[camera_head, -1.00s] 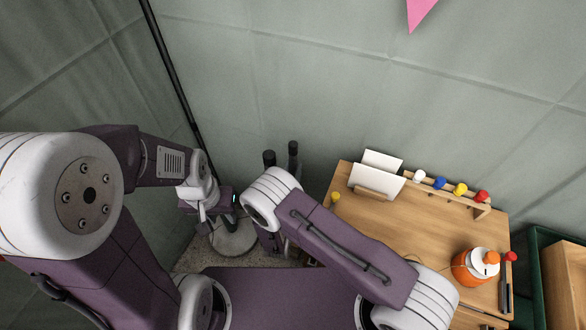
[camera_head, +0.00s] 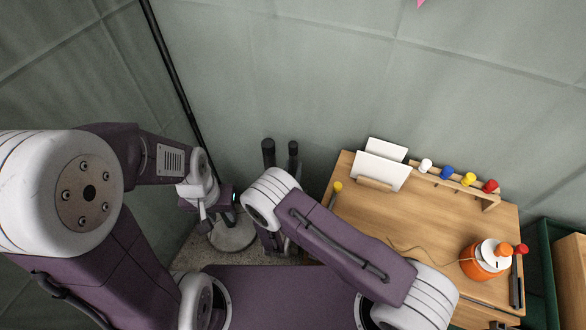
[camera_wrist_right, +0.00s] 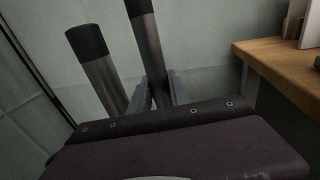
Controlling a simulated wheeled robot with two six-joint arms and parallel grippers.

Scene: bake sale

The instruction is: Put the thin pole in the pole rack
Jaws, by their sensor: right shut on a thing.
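A thin dark pole with a black top end (camera_wrist_right: 145,45) stands between the fingers of my right gripper (camera_wrist_right: 155,92) in the right wrist view. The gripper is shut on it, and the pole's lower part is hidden. The thin pole's top (camera_head: 293,150) also shows in the head view, where my arm hides the right fingers. A thicker grey pole with a black cap (camera_wrist_right: 98,75) stands left of it, apart and leaning. It also shows in the head view (camera_head: 268,153). My left gripper (camera_head: 224,203) is at the left; its fingers are unclear. I cannot make out the pole rack.
A wooden desk (camera_head: 420,233) stands at the right with white papers (camera_head: 381,170), coloured knobs and an orange jar (camera_head: 482,262). A round pale base (camera_head: 233,237) is on the floor near my left gripper. A black tent post (camera_head: 170,65) runs along the wall's corner.

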